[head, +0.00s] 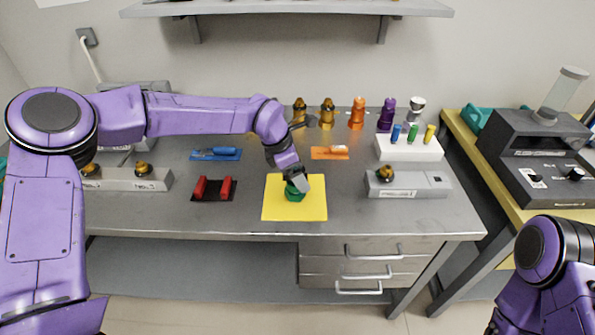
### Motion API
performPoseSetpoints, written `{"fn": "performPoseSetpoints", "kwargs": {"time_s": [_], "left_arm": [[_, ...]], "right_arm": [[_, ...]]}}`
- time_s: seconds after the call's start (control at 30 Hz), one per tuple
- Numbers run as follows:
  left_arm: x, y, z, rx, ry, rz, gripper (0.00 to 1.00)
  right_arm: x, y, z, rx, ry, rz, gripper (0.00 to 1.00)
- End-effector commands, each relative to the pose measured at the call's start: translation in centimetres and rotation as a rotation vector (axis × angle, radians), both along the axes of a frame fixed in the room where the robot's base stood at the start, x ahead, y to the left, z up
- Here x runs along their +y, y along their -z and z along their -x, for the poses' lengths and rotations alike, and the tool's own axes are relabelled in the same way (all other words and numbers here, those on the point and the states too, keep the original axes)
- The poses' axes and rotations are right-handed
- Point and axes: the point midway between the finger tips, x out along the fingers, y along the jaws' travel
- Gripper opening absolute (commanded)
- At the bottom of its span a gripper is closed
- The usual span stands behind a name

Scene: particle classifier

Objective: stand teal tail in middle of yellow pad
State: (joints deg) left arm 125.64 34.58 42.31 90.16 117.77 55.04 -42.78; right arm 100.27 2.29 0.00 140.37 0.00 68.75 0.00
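The yellow pad (313,211) lies flat on the front middle of the steel table. The teal tail (293,194) is a small dark green-teal piece at the middle of the pad, left of its centre line. My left gripper (297,184) points down over the pad, right at the teal tail, and hides its upper part. Whether the fingers are closed on the tail or apart around it is too small to tell, and so is whether its base touches the pad. My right gripper is out of view; only part of my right arm shows at the lower right.
A black mat with red holders (214,189) lies left of the pad. Behind are a blue piece (216,153) and an orange mat (330,153). A grey box with an amber knob (408,185) stands right. Several coloured figures line the back, near a white block (408,149).

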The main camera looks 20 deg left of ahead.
Motion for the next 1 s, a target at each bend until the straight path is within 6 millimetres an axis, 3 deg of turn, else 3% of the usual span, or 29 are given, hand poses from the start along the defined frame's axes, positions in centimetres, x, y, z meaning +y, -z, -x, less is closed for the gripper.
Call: {"fn": "performPoseSetpoints", "kwargs": {"time_s": [0.17, 0.43, 0.6, 1.0], "left_arm": [[0.3, -1.3, 0.1, -0.004, 0.000, 0.001, 0.83], [2.6, -7.6, 1.5, -0.005, -0.002, 0.003, 0.83], [3.6, -10.5, 2.1, -0.002, -0.001, 0.000, 0.83], [3.9, -11.4, 2.4, 0.000, 0.000, 0.000, 0.83]], "right_arm": [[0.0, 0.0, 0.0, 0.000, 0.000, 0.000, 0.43], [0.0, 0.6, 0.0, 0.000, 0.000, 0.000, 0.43], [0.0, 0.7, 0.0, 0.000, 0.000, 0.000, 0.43], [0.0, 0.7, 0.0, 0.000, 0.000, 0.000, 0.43]]}}
